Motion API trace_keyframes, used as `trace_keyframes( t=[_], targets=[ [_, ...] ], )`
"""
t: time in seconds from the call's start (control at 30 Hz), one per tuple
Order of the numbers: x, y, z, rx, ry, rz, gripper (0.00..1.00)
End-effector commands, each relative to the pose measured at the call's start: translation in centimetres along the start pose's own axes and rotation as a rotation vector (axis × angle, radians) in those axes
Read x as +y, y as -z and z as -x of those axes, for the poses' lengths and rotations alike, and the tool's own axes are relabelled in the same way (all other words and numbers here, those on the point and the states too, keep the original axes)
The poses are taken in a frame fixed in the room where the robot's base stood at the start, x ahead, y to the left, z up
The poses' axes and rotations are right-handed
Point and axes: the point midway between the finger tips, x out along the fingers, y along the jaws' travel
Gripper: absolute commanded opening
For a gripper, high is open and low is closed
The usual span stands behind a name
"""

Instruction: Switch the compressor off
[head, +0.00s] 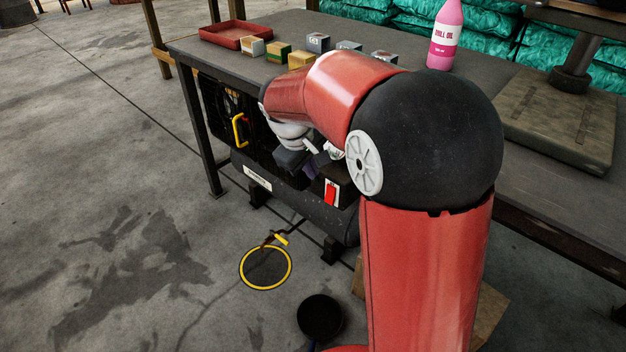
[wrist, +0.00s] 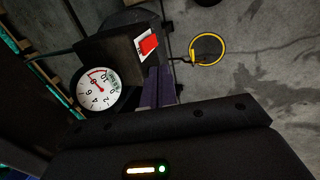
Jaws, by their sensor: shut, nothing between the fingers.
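The compressor (head: 290,200) is a dark machine on the floor under the workbench, partly hidden by my arm. Its red rocker switch (head: 331,192) sits on a white plate on a dark box at its right end. The switch (wrist: 149,45) also shows in the wrist view, beside a round white pressure gauge (wrist: 98,88). My gripper (head: 311,170) is shut and empty, just above and left of the switch in the head view. Its fingertips (wrist: 163,88) show in the wrist view below the switch, apart from it in the picture. I cannot tell the exact gap or the rocker's position.
The grey workbench (head: 195,50) stands over the compressor, with a red tray (head: 235,35), several small boxes and a pink bottle (head: 445,35) on it. A yellow handle (head: 240,130) is left of my wrist. The left floor is clear.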

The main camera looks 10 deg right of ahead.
Motion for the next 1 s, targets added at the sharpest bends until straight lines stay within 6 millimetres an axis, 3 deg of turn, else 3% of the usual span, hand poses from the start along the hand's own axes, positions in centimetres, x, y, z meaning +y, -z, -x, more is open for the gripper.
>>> trace_keyframes(
  t=[0.2,0.77,0.87,1.0],
  targets=[
    [0.4,0.0,2.1,0.001,-0.001,0.001,0.00],
    [0.4,-0.3,2.5,0.004,0.001,-0.005,0.00],
    [0.3,-1.7,3.7,0.027,0.012,-0.044,0.00],
    [-0.7,-6.0,6.6,0.096,0.044,-0.161,0.00]
  ],
)
